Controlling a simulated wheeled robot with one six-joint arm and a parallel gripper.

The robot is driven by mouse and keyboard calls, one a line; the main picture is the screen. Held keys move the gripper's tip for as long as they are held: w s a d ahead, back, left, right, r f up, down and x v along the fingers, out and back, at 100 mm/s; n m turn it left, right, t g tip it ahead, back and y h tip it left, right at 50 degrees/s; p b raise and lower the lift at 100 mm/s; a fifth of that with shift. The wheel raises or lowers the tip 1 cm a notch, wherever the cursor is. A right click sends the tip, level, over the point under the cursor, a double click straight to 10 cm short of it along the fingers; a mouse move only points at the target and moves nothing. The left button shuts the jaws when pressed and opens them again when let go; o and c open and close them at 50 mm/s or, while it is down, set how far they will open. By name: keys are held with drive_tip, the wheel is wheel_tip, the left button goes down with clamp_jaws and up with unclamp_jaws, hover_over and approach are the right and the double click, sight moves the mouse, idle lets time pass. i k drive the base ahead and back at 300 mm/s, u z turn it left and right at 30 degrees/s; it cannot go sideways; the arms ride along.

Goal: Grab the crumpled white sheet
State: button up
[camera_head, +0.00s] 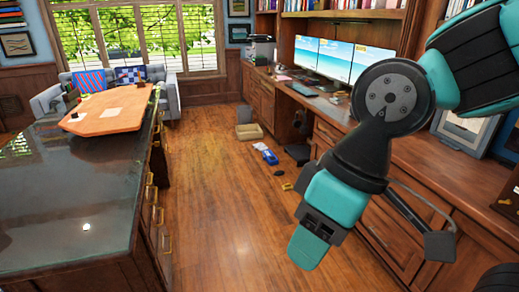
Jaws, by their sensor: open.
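A small pale, whitish item (259,146) lies on the wood floor at mid-distance, just behind a blue object (270,157). It may be the crumpled white sheet, but it is too small to tell. My gripper (306,250) hangs at the lower middle right, at the end of my teal and black arm. It is open, though its fingers are hard to make out from this angle. It is in the air, much nearer the camera than the pale item and apart from it. Nothing shows in its grasp.
A dark glossy-topped desk (95,200) with a wooden board (110,110) fills the left. Wood cabinets (440,190) with monitors (335,58) line the right. A box (249,131) and small items lie on the floor. A grey sofa (170,95) stands behind. The floor between is mostly clear.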

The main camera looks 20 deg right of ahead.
sight(261, 147)
drive_tip(key=z, duration=0.1)
drive_tip(key=i, duration=6.5)
drive_tip(key=z, duration=0.05)
